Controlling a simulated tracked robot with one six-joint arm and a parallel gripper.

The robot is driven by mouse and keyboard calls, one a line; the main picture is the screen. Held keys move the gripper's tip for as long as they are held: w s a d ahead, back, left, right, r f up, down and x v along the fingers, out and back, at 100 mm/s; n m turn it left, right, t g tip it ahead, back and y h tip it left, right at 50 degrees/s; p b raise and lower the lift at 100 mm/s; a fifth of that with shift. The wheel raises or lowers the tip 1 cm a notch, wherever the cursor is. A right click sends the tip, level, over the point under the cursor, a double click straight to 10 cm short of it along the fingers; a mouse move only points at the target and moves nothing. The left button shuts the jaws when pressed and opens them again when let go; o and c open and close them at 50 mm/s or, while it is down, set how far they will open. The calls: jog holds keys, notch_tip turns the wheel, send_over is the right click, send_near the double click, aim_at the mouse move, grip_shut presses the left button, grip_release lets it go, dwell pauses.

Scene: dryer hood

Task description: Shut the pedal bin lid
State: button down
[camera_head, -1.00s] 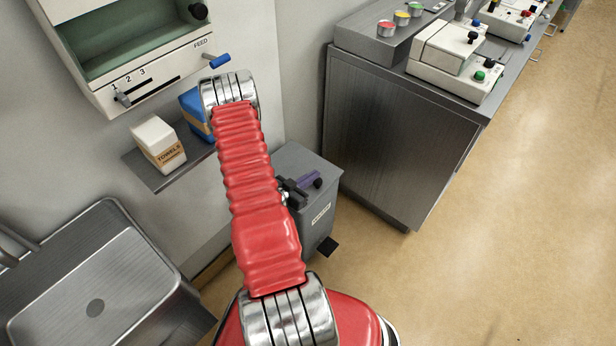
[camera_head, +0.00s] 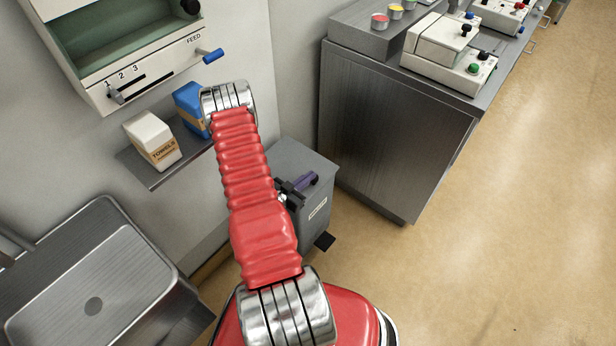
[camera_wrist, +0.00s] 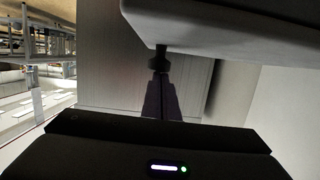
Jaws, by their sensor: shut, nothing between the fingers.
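The grey pedal bin (camera_head: 306,222) stands on the floor by the wall, with a pale label on its front and a black pedal (camera_head: 325,241) low down. Its lid (camera_head: 300,156) is partly hidden behind my red arm, and I cannot tell whether it is fully down. A round black knob (camera_head: 314,178) shows at the lid's front; in the wrist view the knob (camera_wrist: 154,66) hangs by a short stem from a grey slab. My gripper (camera_head: 306,182) has dark purple fingers, shut and empty. The fingertips (camera_wrist: 160,78) are at the knob; touching or just apart, I cannot tell.
A metal cabinet (camera_head: 392,140) stands right of the bin. A shelf (camera_head: 150,180) with two cartons is on the wall at left, under a dispenser with a blue-ended lever (camera_head: 212,56). A steel sink (camera_head: 60,325) is lower left. Floor at right is clear.

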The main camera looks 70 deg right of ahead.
jog(key=shift+s+a+f, duration=0.1)
jog(key=shift+a+f, duration=0.1)
jog(key=shift+f, duration=0.6)
jog(key=shift+r, duration=0.2)
jog(key=r, duration=0.5)
jog(key=shift+d, duration=0.2)
jog(key=v, duration=1)
jog(key=shift+r, duration=0.1)
